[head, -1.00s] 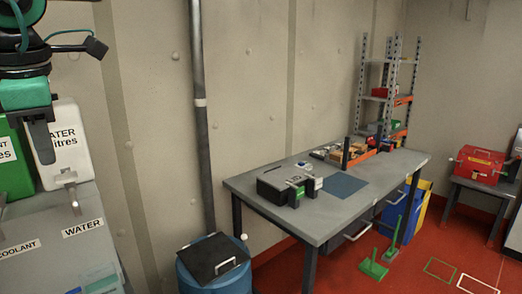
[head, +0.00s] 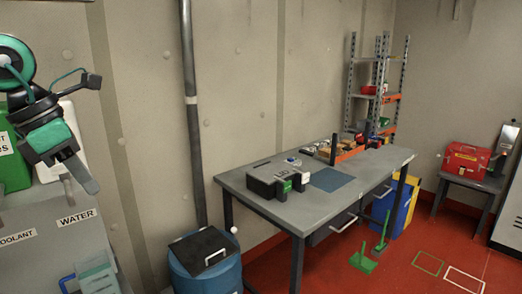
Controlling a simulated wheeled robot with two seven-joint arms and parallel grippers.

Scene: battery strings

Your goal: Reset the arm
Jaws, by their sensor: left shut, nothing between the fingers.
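My left gripper (head: 82,177) is at the upper left of the head view, at the end of my black and green arm. Its grey fingers point down and to the right and are closed together with nothing between them. It hangs in front of a white water container (head: 72,125), which it partly hides. A green container (head: 12,165) stands to the left of that, cut off by the picture edge. My right gripper is not in view.
A grey cabinet (head: 62,248) labelled WATER stands below the containers. A blue drum (head: 215,280) with a black lid is right of it. A grey workbench (head: 295,212) carries a black and grey box (head: 272,178). Red floor (head: 395,270) is open at the lower right.

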